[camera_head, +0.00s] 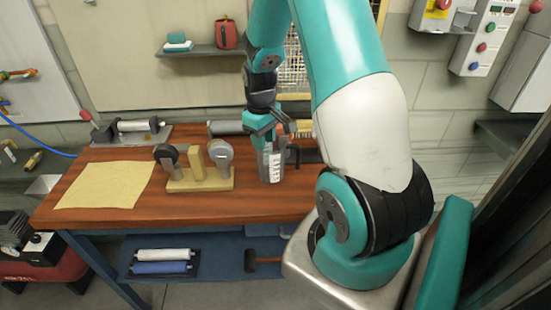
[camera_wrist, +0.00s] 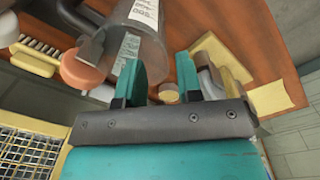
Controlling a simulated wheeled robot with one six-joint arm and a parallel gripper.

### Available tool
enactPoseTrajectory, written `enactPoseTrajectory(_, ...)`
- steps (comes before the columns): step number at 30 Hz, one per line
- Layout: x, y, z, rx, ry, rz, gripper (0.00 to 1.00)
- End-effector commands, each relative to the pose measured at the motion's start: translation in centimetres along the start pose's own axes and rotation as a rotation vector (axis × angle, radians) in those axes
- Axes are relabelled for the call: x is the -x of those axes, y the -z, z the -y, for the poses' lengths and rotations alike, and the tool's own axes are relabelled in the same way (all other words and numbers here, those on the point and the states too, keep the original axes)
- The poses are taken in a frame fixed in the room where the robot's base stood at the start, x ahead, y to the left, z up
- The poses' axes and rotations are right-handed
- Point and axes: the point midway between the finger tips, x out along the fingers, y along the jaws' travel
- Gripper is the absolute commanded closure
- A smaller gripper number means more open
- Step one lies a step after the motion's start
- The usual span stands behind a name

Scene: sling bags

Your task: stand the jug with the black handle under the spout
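The grey jug (camera_head: 270,166) with a white label stands on the workbench, its black handle (camera_head: 293,155) on the right. In the wrist view the jug (camera_wrist: 135,38) lies at the upper left, beyond the left fingertip. My gripper (camera_head: 262,143) is over the jug's top in the head view and overlaps it there; I cannot tell whether they touch. In the wrist view my gripper (camera_wrist: 162,80) has its two teal fingers apart, with nothing held between them. I cannot make out a spout in either view.
A wooden stand (camera_head: 205,181) with round-headed tools is close left of the jug. A tan sheet (camera_head: 105,185) covers the bench's left side. A roller device (camera_head: 132,130) stands at the back left. A brush (camera_wrist: 35,60) and an orange-brown knob (camera_wrist: 82,72) are near the jug.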

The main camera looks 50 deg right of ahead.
Motion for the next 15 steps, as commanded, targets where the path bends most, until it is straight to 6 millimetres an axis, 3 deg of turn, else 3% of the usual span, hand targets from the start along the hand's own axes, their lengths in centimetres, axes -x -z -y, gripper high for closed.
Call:
enactPoseTrajectory(8,-1.9,0.1,0.1,0.0,0.001,0.001,0.67)
enactPoseTrajectory(15,-5.0,0.5,0.2,0.0,0.002,0.003,0.67)
